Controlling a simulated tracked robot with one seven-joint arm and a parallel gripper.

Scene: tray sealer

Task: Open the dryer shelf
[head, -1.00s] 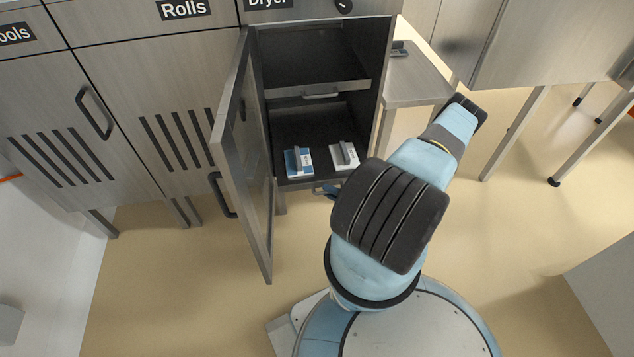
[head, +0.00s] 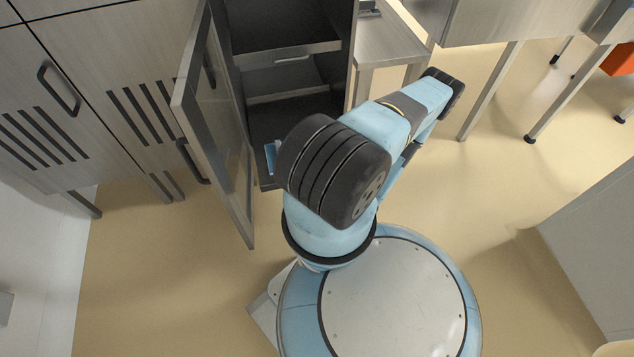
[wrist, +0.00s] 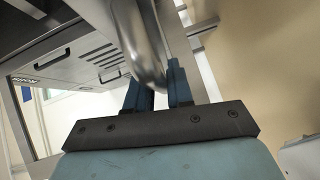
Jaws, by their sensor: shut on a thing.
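The dryer cabinet is at the top of the head view, its hinged door (head: 222,130) standing open to the left. Inside are an upper shelf with a handle (head: 290,57) on its front edge, and a dark lower shelf (head: 268,120). In the wrist view my gripper (wrist: 160,88) is shut on a curved metal shelf handle (wrist: 140,40), with a blue finger on each side.
A grey side table (head: 390,45) stands right of the cabinet. Table legs (head: 490,90) are further right, and a grey unit (head: 600,230) is at the right edge. The beige floor (head: 170,270) around my base is open. The dryer door's free edge projects over the floor.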

